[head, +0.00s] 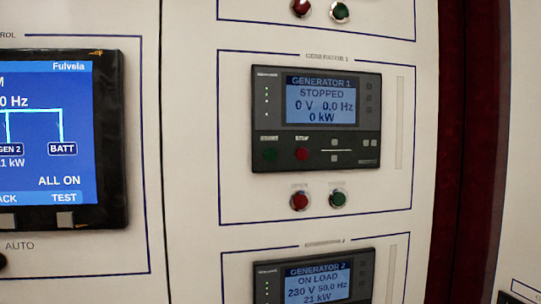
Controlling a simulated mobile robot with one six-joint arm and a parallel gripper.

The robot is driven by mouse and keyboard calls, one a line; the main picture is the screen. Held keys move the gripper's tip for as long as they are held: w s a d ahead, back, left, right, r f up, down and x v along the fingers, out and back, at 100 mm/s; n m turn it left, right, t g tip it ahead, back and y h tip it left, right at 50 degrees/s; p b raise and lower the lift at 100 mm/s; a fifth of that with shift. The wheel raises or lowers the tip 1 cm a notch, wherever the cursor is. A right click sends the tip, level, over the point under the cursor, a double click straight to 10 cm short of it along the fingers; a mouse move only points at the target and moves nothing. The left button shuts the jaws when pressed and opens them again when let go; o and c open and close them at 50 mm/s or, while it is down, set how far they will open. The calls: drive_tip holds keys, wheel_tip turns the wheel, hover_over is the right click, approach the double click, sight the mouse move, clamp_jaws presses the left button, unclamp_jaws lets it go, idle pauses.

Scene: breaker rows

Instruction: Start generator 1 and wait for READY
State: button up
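The generator 1 controller (316,119) is a dark panel unit in the middle of the head view. Its blue screen (321,102) reads GENERATOR 1, STOPPED, 0 V, 0.0 Hz, 0 kW. Below the screen on the left is a green button (269,154), with a small label that seems to read START. A red button (302,154) sits to its right, its label likely STOP. Under the controller are a round red button (299,201) and a round green button (337,199), their labels too blurred to read surely. My gripper is not in view.
The generator 2 controller (314,279) below reads ON LOAD, 230 V, 50.0 Hz, 21 kW. A large screen (62,140) at the left shows GEN 2, BATT and ALL ON. Another red and green button pair sits at the top. A dark red vertical gap (456,150) lies right of the panel.

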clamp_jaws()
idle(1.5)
